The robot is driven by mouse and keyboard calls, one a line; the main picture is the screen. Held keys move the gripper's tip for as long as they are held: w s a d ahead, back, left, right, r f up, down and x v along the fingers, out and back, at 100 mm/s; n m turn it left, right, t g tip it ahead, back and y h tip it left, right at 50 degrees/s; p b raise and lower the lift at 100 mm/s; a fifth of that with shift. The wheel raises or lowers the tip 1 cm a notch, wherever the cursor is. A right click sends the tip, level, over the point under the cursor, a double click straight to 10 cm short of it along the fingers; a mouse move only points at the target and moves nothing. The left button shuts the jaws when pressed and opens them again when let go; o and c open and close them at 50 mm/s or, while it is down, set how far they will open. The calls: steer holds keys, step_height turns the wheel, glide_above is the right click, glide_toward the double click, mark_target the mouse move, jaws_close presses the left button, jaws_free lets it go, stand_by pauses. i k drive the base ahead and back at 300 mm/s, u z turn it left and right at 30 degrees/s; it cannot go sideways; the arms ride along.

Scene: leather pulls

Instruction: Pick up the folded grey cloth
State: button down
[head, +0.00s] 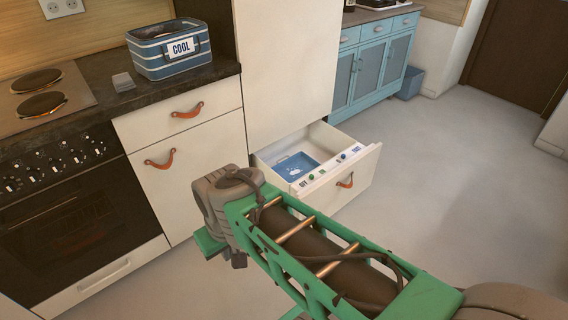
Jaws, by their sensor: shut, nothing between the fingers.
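A small grey folded thing, which looks like the folded grey cloth (123,82), lies on the dark countertop (105,111) between the hob and the blue cooler box. My gripper (226,252) is below and to the right of it in the picture, in front of the white cabinet and well apart from the cloth. The gripper is shut, with nothing seen in it. My wrist and green arm link hide part of the gripper and the floor behind.
A striped blue COOL box (170,48) stands right of the cloth. The hob (42,94) is to its left. A low drawer (345,183) is pulled open, with a blue tray (293,166) inside. The floor to the right is clear.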

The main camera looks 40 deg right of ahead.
mark_target(122, 82)
steer(key=u, duration=0.85)
steer(key=i, duration=1.25)
steer(key=z, duration=0.35)
